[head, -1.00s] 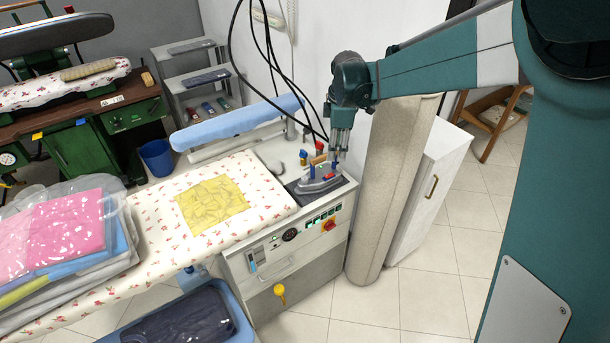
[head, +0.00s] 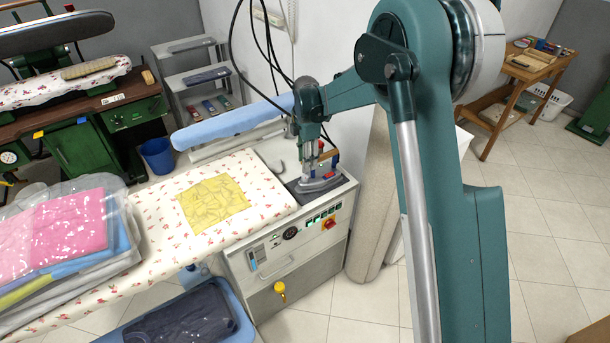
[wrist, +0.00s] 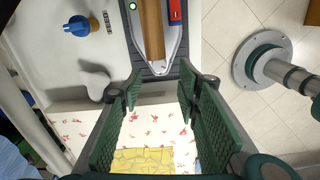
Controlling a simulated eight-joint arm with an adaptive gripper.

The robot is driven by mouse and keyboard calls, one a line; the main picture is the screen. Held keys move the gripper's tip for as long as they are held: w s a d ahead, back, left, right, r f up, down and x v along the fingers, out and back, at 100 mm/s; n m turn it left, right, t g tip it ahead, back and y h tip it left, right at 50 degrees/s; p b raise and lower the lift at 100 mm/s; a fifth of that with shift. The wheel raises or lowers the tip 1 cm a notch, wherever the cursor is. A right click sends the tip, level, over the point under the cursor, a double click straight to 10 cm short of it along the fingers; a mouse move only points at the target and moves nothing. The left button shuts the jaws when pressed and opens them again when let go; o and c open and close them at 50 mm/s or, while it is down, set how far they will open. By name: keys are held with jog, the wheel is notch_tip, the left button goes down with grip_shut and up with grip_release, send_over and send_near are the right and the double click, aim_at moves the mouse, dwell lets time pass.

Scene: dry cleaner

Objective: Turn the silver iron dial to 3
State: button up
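The silver iron (head: 322,184) rests on a dark pad at the right end of the white ironing station. In the wrist view the iron (wrist: 156,66) points its tip down the picture, with its brown handle (wrist: 153,30) above. A small red part (wrist: 175,12) is beside the handle. I cannot make out the dial or its numbers. My gripper (head: 312,165) is low over the iron in the head view and partly hides it. In the wrist view my gripper (wrist: 158,92) is open and empty, its fingers apart just beyond the iron's tip.
A floral ironing board (head: 160,215) with a yellow cloth (head: 213,203) lies to the left. Dark cables hang behind my gripper. A beige roll (head: 370,230) stands right of the station.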

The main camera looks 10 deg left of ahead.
aim_at(305, 176)
jog(key=shift+a+f, duration=0.15)
jog(key=shift+f, duration=0.05)
jog(key=shift+f, duration=0.1)
jog(key=shift+f, duration=3.75)
jog(key=shift+c, duration=0.2)
jog(key=c, duration=0.8)
